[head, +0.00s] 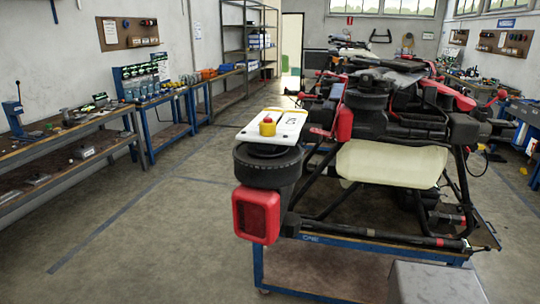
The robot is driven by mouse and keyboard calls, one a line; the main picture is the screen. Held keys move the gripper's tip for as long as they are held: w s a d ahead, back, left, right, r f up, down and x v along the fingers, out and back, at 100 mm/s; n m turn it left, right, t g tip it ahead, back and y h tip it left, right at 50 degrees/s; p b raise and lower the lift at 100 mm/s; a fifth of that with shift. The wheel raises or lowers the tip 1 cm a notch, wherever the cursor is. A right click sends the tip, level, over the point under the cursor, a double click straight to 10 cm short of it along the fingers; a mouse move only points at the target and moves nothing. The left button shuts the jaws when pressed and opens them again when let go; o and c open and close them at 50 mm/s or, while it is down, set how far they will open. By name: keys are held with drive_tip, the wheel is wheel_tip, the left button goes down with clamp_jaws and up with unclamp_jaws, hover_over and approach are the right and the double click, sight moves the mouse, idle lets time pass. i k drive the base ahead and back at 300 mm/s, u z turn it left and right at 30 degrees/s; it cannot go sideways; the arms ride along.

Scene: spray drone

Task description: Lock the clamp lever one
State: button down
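A large black and red spray drone (375,125) with a cream tank (390,165) stands on a blue-framed work cart (330,241). Its nearest arm end has a round black motor (267,163) and a red lamp-like housing (256,214). A white plate (290,122) lies on top of the motor, with a yellow and red knob (267,126) on it. A small red part (321,132) shows beside the drone's arm; I cannot tell whether it is clamp lever one or whether any lever is locked. My gripper is not in view.
Workbenches with tools (60,147) and parts bins (150,85) line the left wall. Shelving (245,50) stands at the back left. More benches (525,110) are at the right. A grey box-like block (438,283) is close at the bottom right. The floor (150,230) left of the cart is clear.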

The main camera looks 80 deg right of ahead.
sight(302, 96)
drive_tip(key=u, duration=0.3)
drive_tip(key=k, duration=0.15)
drive_tip(key=z, duration=2.85)
drive_tip(key=k, duration=0.55)
drive_tip(key=u, duration=0.2)
drive_tip(key=i, duration=0.35)
drive_tip(key=z, duration=0.1)
